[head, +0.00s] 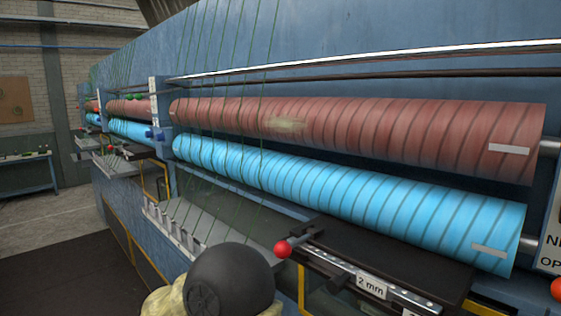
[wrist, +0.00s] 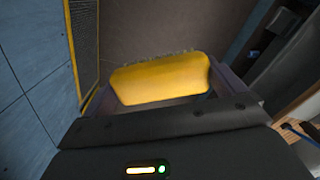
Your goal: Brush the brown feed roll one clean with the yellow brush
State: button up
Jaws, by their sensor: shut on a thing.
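The brown feed roll (head: 400,135) is the upper reddish-brown roll with dark spiral bands in the head view. A pale yellowish smudge (head: 285,124) lies on it left of its middle. In the wrist view my gripper (wrist: 163,82) is shut on the yellow brush (wrist: 160,78), with a finger at each side of it. The bristles show as a dark fringe along the brush's far edge. The head view shows neither the brush nor the gripper fingers, so I cannot tell their distance from the roll.
A blue feed roll (head: 350,190) runs right below the brown one. Green yarns (head: 240,60) hang in front of the rolls' left part. A rail with a red knob (head: 282,248) and a "2 mm" label (head: 371,286) juts out below. Open floor (head: 50,215) lies left.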

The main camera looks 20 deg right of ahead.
jog(key=w+d+r+t+h+p, duration=0.1)
jog(key=w+d+r+t+h, duration=0.15)
jog(key=w+d+r, duration=0.55)
jog(key=w+d+r+t+h+p, duration=0.1)
jog(key=w+d+r+t+h, duration=0.3)
jog(key=r, duration=0.6)
jog(key=w+d+r+t+h+p, duration=0.1)
jog(key=w+d+r, duration=0.4)
jog(key=w+r, duration=0.4)
jog(key=s+d+r+m+h, duration=0.2)
jog(key=d+r, duration=0.3)
jog(key=r, duration=0.5)
jog(key=s+d+r+m+g+h+p, duration=0.1)
jog(key=d+r+h, duration=0.3)
jog(key=r, duration=0.6)
jog(key=s+d+r+m+h+p, duration=0.1)
jog(key=s+d+r+m+h, duration=0.2)
jog(key=d+r, duration=0.3)
notch_tip(320, 180, up, 5)
jog(key=shift+f, duration=0.1)
jog(key=shift+h, duration=0.25)
jog(key=p+x, duration=0.2)
jog(key=x, duration=0.4)
jog(key=shift+s, duration=0.1)
